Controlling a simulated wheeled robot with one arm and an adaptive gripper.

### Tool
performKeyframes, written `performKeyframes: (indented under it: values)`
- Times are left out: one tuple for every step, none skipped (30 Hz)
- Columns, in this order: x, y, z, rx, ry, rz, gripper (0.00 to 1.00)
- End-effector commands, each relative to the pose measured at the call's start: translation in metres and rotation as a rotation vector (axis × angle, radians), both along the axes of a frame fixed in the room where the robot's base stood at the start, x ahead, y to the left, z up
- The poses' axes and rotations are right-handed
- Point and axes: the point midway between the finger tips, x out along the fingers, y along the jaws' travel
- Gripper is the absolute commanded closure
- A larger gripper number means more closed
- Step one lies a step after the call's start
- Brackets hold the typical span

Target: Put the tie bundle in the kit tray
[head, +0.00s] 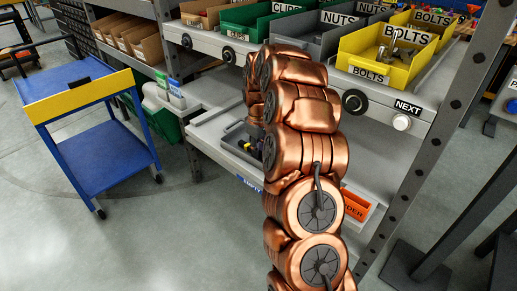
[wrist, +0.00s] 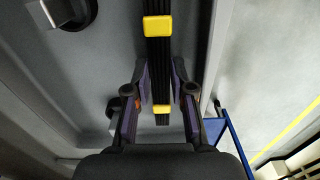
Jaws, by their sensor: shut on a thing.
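My gripper (wrist: 160,90) is shut on the tie bundle (wrist: 158,55), a long black bundle with yellow bands, which runs between its fingers in the wrist view. In the head view my copper arm hides most of the gripper. A grey tray (head: 231,140), which looks like the kit tray, stands on the lower shelf just left of my arm. Small dark and yellow parts show at this tray. I cannot tell whether the bundle is inside it, above it or touching it.
Yellow bolt bins (head: 385,62), a grey nuts bin (head: 312,40) and a green bin (head: 250,22) stand on the upper shelf. An orange bin (head: 355,206) is on the lower shelf, partly behind my arm. A blue cart (head: 95,155) stands left on open floor.

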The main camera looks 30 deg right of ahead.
Motion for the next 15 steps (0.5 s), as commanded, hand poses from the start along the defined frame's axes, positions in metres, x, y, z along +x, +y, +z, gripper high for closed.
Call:
performKeyframes:
  values:
    - [0.0001,-0.0002,0.0005,0.0,-0.001,0.0,1.0]
    - [0.0001,-0.0002,0.0006,-0.001,-0.001,0.0,1.0]
    - [0.0,-0.0001,0.0006,0.0,0.0,0.0,1.0]
    - [0.0001,-0.0001,0.0005,0.0,-0.001,0.0,1.0]
    - [0.0,-0.0001,0.0001,0.0,0.0,0.0,1.0]
    - [-0.0001,0.0,-0.0008,0.0,0.0,0.0,1.0]
    - [-0.0001,0.0,-0.0017,0.0,0.0,0.0,1.0]
    - [-0.0001,0.0,-0.0025,0.0,0.0,0.0,1.0]
    - [-0.0001,0.0,-0.0029,0.0,0.0,0.0,0.76]
    - [-0.0001,0.0,-0.0024,0.0,0.0,0.0,0.73]
    - [-0.0001,0.0,-0.0024,0.0,0.0,0.0,0.7]
    - [-0.0001,0.0001,-0.0024,0.0,0.0,0.0,0.66]
    - [-0.0001,0.0001,-0.0024,0.0,0.0,0.0,0.62]
    - [-0.0001,0.0001,-0.0024,0.0,0.0,0.0,0.59]
    - [-0.0001,0.0001,-0.0024,0.0,0.0,0.0,0.55]
